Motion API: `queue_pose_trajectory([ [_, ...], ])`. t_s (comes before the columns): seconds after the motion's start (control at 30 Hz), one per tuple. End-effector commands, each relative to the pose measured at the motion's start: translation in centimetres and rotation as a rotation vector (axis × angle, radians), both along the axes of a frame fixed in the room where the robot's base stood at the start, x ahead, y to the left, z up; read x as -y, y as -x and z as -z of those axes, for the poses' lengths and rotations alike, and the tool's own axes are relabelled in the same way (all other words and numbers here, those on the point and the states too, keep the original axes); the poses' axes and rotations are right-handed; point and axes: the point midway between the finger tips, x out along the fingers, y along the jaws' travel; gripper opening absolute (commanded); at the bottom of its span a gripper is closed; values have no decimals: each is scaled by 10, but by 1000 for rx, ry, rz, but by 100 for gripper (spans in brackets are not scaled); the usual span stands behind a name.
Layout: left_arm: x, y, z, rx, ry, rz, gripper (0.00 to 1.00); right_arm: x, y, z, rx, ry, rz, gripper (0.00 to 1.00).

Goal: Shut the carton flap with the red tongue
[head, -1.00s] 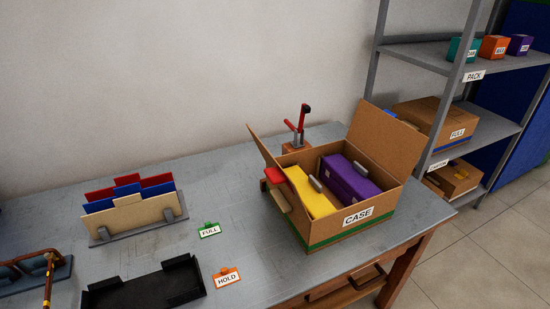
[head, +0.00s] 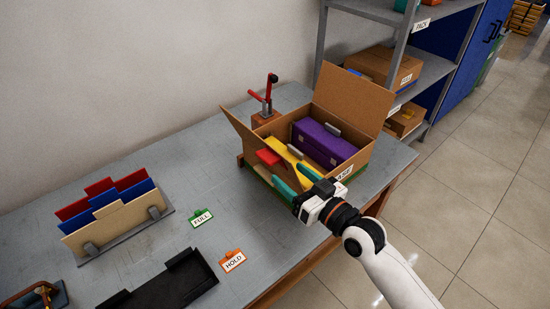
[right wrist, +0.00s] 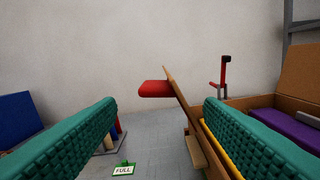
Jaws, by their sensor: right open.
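The brown carton (head: 356,163) stands open on the table. Its left flap (head: 242,133) stands up, leaning outward, with the red tongue (head: 268,157) on its outer side. In the right wrist view the flap (right wrist: 181,100) tilts and the tongue (right wrist: 153,89) sticks out to the left. A larger flap (head: 352,98) stands open on the right. Inside are a yellow case (head: 283,150) and a purple case (head: 323,143). My right gripper (head: 297,180) is open and empty at the carton's near side, its teal fingers (right wrist: 161,105) apart, with flap and tongue beyond them. My left gripper is out of view.
A red-handled tool (head: 265,95) stands on a block behind the carton. A file rack (head: 120,232), a green FULL tag (head: 201,217), an orange HOLD tag (head: 233,261) and a black tray (head: 165,290) lie left. Shelves (head: 425,75) stand behind right.

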Motion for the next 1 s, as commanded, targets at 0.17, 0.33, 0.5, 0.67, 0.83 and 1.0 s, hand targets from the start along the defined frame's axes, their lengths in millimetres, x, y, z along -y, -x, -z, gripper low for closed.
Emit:
queue_pose_trajectory([
  [0.17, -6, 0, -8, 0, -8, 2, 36, -21, -29, -3, 1, -2, 0, 62],
  [0.33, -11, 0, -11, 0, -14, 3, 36, -33, -45, -1, 0, -1, 0, 62],
  [0.5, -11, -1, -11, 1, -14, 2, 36, -37, -51, 0, 1, 2, 1, 62],
  [0.67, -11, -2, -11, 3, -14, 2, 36, -37, -51, 0, 0, 1, 1, 62],
  [0.83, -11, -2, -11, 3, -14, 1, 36, -37, -51, 0, 0, 1, 1, 47],
  [1.0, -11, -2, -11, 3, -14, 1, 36, -37, -51, 0, 0, 0, 1, 19],
])
